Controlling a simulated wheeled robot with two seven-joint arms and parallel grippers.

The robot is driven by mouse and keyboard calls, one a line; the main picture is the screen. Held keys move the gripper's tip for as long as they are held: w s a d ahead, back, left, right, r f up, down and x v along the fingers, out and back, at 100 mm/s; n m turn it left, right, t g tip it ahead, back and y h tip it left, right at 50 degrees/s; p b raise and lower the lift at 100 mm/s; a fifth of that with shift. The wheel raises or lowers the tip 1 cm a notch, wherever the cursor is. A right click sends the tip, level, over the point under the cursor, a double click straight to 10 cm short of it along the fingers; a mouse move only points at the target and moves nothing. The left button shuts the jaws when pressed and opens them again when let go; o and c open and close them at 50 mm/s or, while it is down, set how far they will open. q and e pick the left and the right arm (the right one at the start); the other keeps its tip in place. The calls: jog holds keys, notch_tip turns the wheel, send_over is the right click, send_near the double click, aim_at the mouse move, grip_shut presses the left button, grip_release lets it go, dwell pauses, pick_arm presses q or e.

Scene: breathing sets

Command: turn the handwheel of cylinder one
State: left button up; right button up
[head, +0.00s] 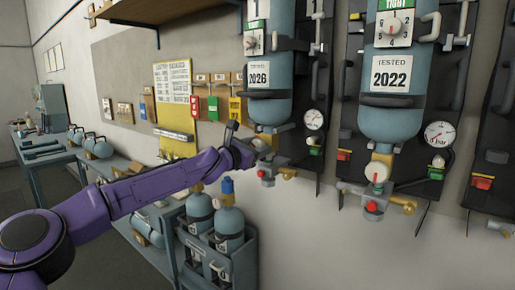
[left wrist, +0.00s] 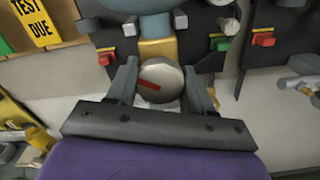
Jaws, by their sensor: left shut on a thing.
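A blue-grey cylinder (head: 270,75) with a 2026 label hangs valve-down on the wall in the head view. My left gripper (head: 257,146) is at the valve under it. In the left wrist view the two fingers of my left gripper (left wrist: 163,84) stand on either side of a round pale handwheel (left wrist: 172,76) with a red mark, shut on it. The red mark lies slightly tilted. The gripper partly hides the handwheel in the head view. I cannot read a cylinder number. My right gripper is not in view.
A second cylinder (head: 391,120), labelled TESTED 2022, hangs to the right with its own handwheel (head: 377,172) and gauge (head: 439,134). Below my arm, small cylinders stand in a blue-grey rack (head: 243,262). A bench with more cylinders runs along the wall at left.

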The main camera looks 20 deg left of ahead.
pick_arm(q)
jog(key=n, duration=0.2)
jog(key=shift+d+f+n, duration=0.1)
jog(key=shift+f+n, duration=0.15)
jog(key=shift+n, duration=0.15)
jog(key=n+b, duration=0.1)
jog(key=n, duration=0.2)
jog(key=shift+f+n, duration=0.1)
jog(key=shift+n, duration=0.2)
jog(key=n+b, duration=0.1)
jog(key=n, duration=0.1)
jog(key=shift+d+f+n, duration=0.1)
jog(key=shift+n, duration=0.3)
jog(key=n+b, duration=0.2)
jog(key=shift+n, duration=0.3)
jog(key=n+b, duration=0.3)
jog(key=shift+f+n, duration=0.15)
jog(key=shift+n, duration=0.15)
jog(key=n+b, duration=0.3)
jog(key=shift+d+n, duration=0.1)
jog(key=shift+n, duration=0.3)
jog(key=n+b, duration=0.2)
jog(key=n, duration=0.1)
jog(key=shift+r+b, duration=0.2)
jog(key=shift+b, duration=0.15)
jog(key=shift+r+n+b, duration=0.25)
jog(key=shift+n+b, duration=0.4)
jog(key=shift+n, duration=0.55)
jog(key=shift+s+r, duration=0.1)
